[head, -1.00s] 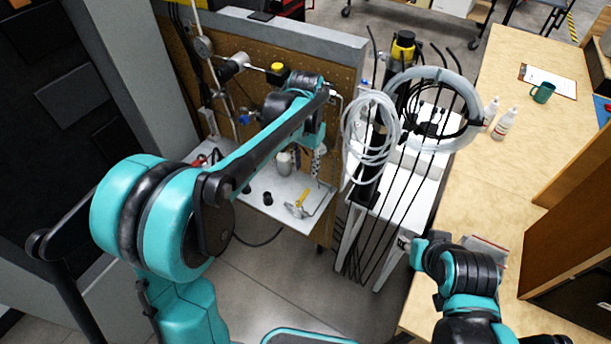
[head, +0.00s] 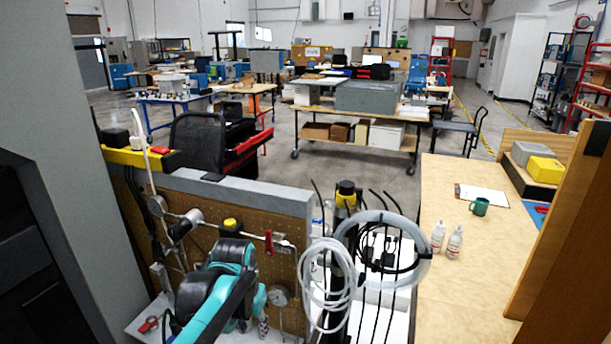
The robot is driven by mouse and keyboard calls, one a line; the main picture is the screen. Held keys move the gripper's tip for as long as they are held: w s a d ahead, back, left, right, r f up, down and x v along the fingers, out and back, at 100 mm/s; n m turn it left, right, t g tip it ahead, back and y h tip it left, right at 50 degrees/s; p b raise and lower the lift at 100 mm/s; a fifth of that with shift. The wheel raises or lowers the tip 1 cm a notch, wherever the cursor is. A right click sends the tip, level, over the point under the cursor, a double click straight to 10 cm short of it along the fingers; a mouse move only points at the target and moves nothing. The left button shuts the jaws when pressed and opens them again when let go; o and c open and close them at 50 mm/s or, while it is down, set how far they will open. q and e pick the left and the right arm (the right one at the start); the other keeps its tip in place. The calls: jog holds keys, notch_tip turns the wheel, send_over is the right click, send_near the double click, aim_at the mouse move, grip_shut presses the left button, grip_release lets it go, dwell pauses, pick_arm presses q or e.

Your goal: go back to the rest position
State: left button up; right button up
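My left arm reaches in from the bottom left, in front of the brown pegboard (head: 290,235). Its teal and black wrist is in front of the lower part of the board. My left gripper (head: 262,326) is small and low in the picture, partly hidden by the arm. Its fingers are too unclear to tell whether they are open or shut, and nothing held can be made out. My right arm and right gripper are out of view.
Coiled clear tubing (head: 328,285) and dark upright rods stand right of the pegboard. A wooden bench (head: 470,290) at the right carries two white bottles (head: 446,240), a green mug (head: 479,207) and a clipboard (head: 483,195). Open floor (head: 380,178) lies beyond.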

pick_arm(q)
jog(key=s+a+f+n+t, duration=0.1)
jog(key=s+a+t, duration=0.1)
jog(key=s, duration=0.5)
jog(key=s+a+f+n+t, duration=0.1)
jog(key=s+a+n+t, duration=0.1)
jog(key=s, duration=0.5)
jog(key=shift+s+a+f+t, duration=0.15)
jog(key=shift+s+a+t, duration=0.3)
jog(key=shift+t, duration=0.25)
jog(key=shift+w, duration=0.1)
